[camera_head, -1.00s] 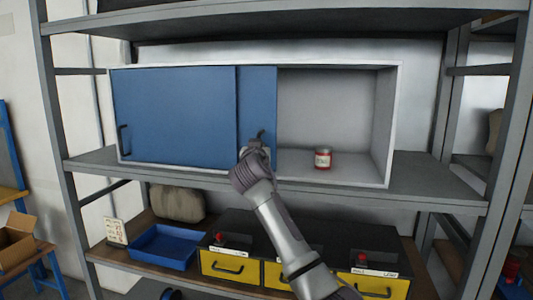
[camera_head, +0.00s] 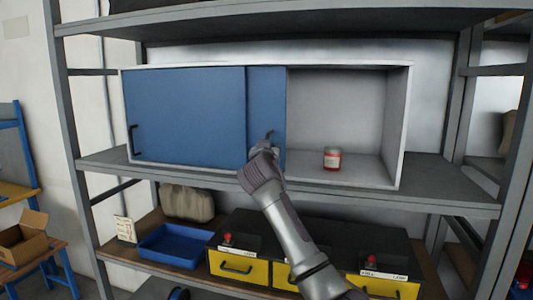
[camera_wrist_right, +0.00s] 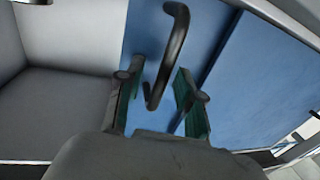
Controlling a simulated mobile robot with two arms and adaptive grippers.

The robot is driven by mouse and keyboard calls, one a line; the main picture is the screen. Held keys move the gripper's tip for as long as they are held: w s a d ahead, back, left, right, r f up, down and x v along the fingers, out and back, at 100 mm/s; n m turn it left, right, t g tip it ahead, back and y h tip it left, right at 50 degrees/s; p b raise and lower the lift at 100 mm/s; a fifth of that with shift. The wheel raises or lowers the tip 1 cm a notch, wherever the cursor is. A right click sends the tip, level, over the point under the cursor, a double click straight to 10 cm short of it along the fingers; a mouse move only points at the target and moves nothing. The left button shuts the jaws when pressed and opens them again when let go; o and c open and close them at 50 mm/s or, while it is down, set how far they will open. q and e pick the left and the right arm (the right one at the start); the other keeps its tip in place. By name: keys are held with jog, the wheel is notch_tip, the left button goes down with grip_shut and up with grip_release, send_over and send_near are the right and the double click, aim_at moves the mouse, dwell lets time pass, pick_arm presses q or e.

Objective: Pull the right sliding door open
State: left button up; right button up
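The right sliding door (camera_head: 264,95) is a blue panel of the white cabinet. It stands well to the left, mostly overlapped by the left sliding door (camera_head: 185,115), and the right side of the cabinet is open. Its dark bar handle (camera_head: 269,135) is near its right edge; it also shows in the right wrist view (camera_wrist_right: 174,50). My right gripper (camera_head: 265,148) is at the lower part of this handle. In the wrist view its two green-padded fingers (camera_wrist_right: 160,100) are apart, with the handle's lower end between them and gaps visible. My left gripper is not in view.
A red-and-white can (camera_head: 332,159) stands inside the open right compartment. The cabinet rests on a grey shelf (camera_head: 445,190). Below are a blue tray (camera_head: 170,246) and yellow drawers (camera_head: 236,265) under my right arm.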

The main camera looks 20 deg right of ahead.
jog(key=v, duration=1.2)
jog(key=shift+w+f, duration=0.1)
jog(key=shift+w, duration=0.05)
